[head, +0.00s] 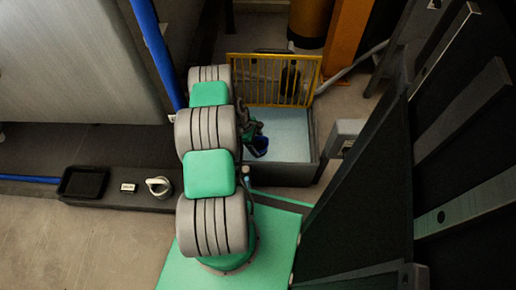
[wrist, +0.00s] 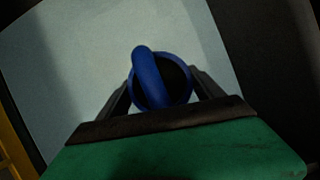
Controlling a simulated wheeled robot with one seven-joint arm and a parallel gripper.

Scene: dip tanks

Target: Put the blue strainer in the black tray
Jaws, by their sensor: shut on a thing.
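The blue strainer (wrist: 147,76) shows in the wrist view as a blue ring with a thick blue handle across it and a dark inside. My gripper (wrist: 160,92) is shut on it, one finger at each side. In the head view the strainer (head: 260,146) is small and dark blue, over the pale surface of a tank, with my gripper (head: 250,136) partly hidden by my arm. I cannot tell how high it is above the surface. The black tray (head: 64,195) lies at the left on a dark ledge and looks empty.
The dip tank (head: 290,175) has dark walls and a yellow rack (head: 272,80) standing at its back. A small white-labelled block (head: 128,187) and a white mug-like item (head: 158,187) sit on the ledge (head: 110,202) right of the tray. A blue pipe (head: 152,50) rises left of my arm.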

